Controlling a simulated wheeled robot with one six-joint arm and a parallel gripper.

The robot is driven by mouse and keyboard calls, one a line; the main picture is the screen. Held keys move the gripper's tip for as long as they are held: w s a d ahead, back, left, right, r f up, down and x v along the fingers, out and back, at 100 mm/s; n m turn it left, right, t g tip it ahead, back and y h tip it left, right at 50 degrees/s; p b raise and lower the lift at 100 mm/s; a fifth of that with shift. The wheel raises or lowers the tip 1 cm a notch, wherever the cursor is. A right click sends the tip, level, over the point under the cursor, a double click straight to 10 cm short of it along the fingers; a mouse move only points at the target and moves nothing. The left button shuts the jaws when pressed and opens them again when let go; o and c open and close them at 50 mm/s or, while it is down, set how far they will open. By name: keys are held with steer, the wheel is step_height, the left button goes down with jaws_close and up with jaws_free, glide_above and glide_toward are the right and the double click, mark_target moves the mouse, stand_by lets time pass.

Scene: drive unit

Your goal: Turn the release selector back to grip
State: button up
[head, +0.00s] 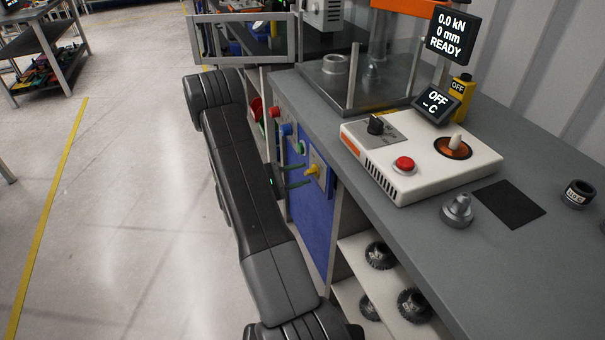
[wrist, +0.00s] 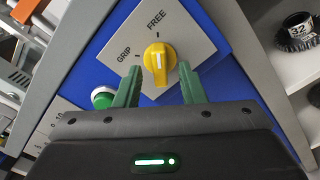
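The release selector is a yellow knob (wrist: 159,62) on a light plate (wrist: 190,38) marked GRIP and FREE in the wrist view. Its white line points up in the picture, towards the tick by FREE rather than the one by GRIP. In the head view the yellow selector (head: 312,170) sits on the blue panel at the bench end. My gripper (wrist: 159,67) is open, its green fingers on either side of the knob, with a visible gap at each side. The head view shows my gripper (head: 298,176) at the panel; fingertip depth is hard to judge.
A green button (wrist: 103,97) lies left of my gripper in the wrist view. Shelves with dark gears (head: 378,255) are right of the panel. The floor (head: 130,200) to the left is clear.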

steer(key=shift+w+d, duration=0.25)
steer(key=shift+d, duration=0.3)
jaws_close()
